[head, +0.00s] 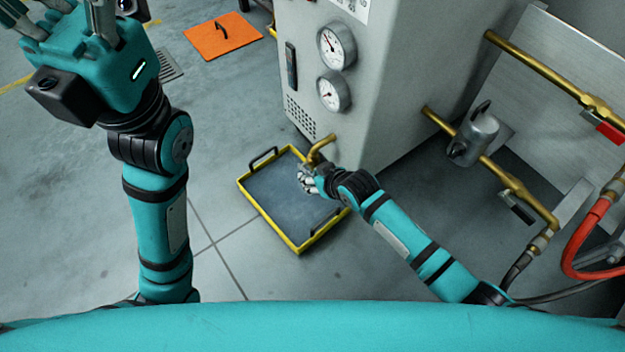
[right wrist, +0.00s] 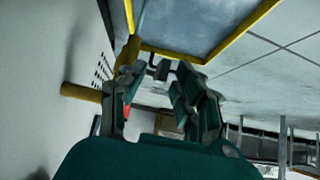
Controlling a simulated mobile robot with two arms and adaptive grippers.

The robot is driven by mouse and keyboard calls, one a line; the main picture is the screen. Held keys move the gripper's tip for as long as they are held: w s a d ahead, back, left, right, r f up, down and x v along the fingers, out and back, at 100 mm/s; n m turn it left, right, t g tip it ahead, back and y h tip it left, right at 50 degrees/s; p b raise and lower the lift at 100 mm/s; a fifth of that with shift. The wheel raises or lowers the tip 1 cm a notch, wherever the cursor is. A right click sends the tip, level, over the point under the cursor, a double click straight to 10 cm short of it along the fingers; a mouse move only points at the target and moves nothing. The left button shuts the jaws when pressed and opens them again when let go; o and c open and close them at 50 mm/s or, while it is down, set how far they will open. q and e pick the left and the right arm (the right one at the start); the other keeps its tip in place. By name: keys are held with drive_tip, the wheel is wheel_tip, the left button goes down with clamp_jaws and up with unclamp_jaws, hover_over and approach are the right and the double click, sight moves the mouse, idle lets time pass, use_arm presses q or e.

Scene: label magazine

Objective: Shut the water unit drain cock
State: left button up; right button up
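The drain cock (head: 318,150) is a brass elbow on the lower front of the grey water unit (head: 385,85), above a yellow-rimmed tray. In the right wrist view, its brass pipe (right wrist: 82,92) comes from the wall at left, and a spot of red shows by the left finger. My right gripper (head: 306,180) is at the cock's lower end. Its fingers (right wrist: 160,85) are apart in the wrist view, with the brass body just beyond the left finger. Contact and the lever's position cannot be told. My left gripper (head: 62,22) is raised at top left, fingers apart and empty.
The drip tray (head: 272,229) lies on the floor below the cock. Two gauges (head: 336,46) are on the unit's front. Brass pipes (head: 545,68), a grey canister (head: 474,136) and a red hose (head: 573,245) are at right. An orange plate (head: 222,40) lies on the floor behind.

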drive_tip(key=shift+w+a+f, duration=0.15)
drive_tip(key=shift+w+f, duration=0.05)
drive_tip(key=shift+w, duration=0.05)
drive_tip(key=shift+c, duration=0.3)
clamp_jaws()
